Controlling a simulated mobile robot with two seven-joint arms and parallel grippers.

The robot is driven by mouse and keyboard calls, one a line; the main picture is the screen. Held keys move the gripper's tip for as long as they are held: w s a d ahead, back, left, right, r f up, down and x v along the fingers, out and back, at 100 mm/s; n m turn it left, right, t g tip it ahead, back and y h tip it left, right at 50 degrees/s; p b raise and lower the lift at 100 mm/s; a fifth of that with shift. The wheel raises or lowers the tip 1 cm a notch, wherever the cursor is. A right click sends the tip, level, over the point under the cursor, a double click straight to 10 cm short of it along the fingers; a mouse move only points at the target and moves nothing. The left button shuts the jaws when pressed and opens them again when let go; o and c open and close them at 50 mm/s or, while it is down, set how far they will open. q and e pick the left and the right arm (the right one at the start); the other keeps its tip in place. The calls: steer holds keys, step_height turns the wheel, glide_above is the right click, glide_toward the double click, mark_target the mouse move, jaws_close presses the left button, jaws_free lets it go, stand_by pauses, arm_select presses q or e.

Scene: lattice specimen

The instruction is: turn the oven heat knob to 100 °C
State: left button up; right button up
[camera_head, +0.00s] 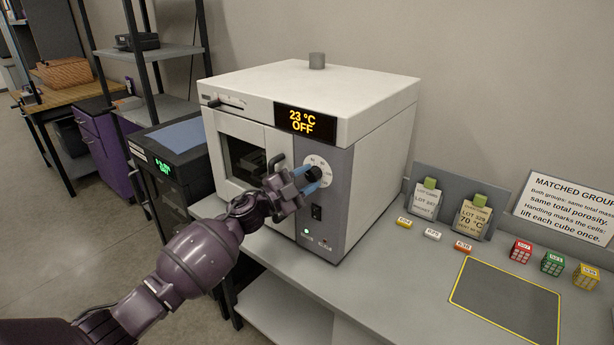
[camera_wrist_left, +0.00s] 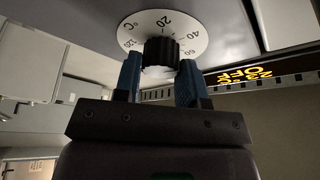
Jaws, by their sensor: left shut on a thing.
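The white and grey oven (camera_head: 370,115) stands on the bench. Its display (camera_head: 306,122) reads 23 °C OFF. The black heat knob (camera_head: 313,174) sits on a white dial on the grey front panel. In the left wrist view the ridged knob (camera_wrist_left: 161,52) and the dial (camera_wrist_left: 190,28) with numbers including 20, 40, 60 and 120 show upside down or tilted. My left gripper (camera_head: 309,181) has its blue fingers on either side of the knob and is shut on it; the fingers also show in the wrist view (camera_wrist_left: 160,80). The knob's pointer mark cannot be made out. My right gripper is out of view.
A black switch (camera_head: 317,213) and a lit green lamp (camera_head: 306,232) are below the knob. The oven door handle (camera_head: 276,163) is just left of my gripper.

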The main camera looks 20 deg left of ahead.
arm_select(q)
steer(key=m+g, duration=0.1)
steer(key=m, duration=0.3)
steer(key=m+g+y, duration=0.1)
steer(key=m, duration=0.2)
steer(key=shift+a+r+m+g, duration=0.1)
steer(key=shift+m+g, duration=0.3)
steer(key=m+y, duration=0.1)
steer(key=m, duration=0.2)
steer(key=shift+r+g, duration=0.1)
steer(key=shift+g, duration=0.3)
steer(key=m+y, duration=0.1)
steer(key=m, duration=0.2)
steer(key=shift+r+y, duration=0.1)
steer(key=shift+y, duration=0.2)
steer(key=m+y, duration=0.1)
steer(key=m, duration=0.2)
steer(key=shift+y, duration=0.4)
steer(key=shift+d+m+y, duration=0.2)
steer(key=shift+m+y, duration=0.7)
steer(key=shift+m, duration=0.3)
steer(key=shift+s+m+y, duration=0.1)
steer(key=shift+m+y, duration=0.7)
steer(key=shift+m, duration=0.4)
steer(key=shift+d+m+t+y, duration=0.1)
steer(key=shift+m+t+y, duration=0.6)
steer(key=shift+m, duration=0.6)
